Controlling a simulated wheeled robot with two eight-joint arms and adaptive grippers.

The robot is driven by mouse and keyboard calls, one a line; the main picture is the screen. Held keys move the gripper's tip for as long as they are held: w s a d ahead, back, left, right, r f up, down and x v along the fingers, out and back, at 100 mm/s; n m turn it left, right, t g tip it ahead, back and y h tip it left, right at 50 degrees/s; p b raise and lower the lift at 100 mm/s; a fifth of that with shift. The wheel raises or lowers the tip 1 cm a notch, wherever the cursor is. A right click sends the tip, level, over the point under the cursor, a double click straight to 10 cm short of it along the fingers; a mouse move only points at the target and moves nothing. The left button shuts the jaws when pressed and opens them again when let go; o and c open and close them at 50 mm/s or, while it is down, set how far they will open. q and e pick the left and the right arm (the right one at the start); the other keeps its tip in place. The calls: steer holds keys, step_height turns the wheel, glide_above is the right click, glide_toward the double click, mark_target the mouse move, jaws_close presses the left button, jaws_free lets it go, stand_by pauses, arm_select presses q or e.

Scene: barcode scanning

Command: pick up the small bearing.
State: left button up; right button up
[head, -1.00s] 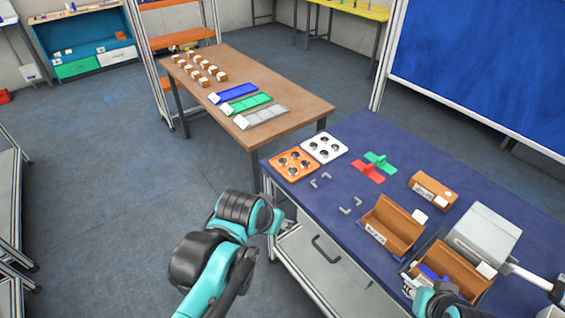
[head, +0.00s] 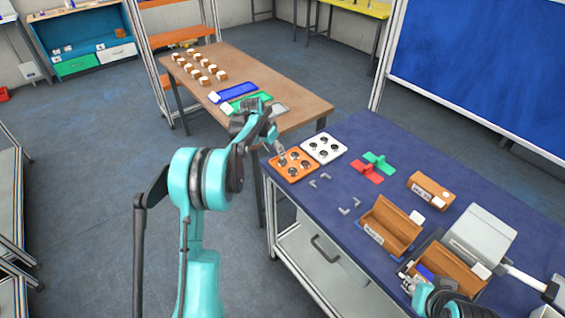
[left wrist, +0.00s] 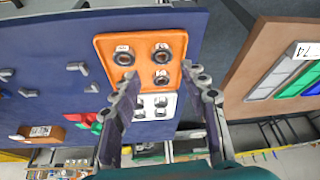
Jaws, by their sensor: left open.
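An orange tray (head: 281,176) on the blue table holds several dark ring-shaped bearings; a white tray (head: 335,157) behind it holds several too. Which bearing is the small one I cannot tell surely. In the left wrist view, the orange tray (left wrist: 106,40) shows bearings at its far left (left wrist: 124,58) and far right (left wrist: 161,52), each with a small label. My left gripper (head: 280,152) is open and empty above the orange tray's left side; its fingers (left wrist: 160,74) partly cover the nearer bearings. My right gripper (head: 405,271) is at the open brown box; its jaws are unclear.
Grey L-shaped pieces (head: 351,206) and red (head: 366,171) and green (head: 379,161) parts lie right of the trays. Brown boxes (head: 392,226) and a grey machine (head: 483,234) stand farther right. A wooden table (head: 283,83) stands behind on the left.

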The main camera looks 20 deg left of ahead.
mark_target(282, 162)
arm_select(q)
steer(key=shift+w+a+f, duration=0.15)
steer(key=shift+w+f, duration=0.2)
steer(key=shift+f, duration=0.45)
steer(key=b+x, duration=0.2)
steer(key=x, duration=0.4)
steer(key=shift+w+f, duration=0.3)
steer(key=shift+f, duration=0.1)
steer(key=shift+s+d+r, duration=0.1)
steer(key=shift+d, duration=0.15)
steer(key=c, duration=1)
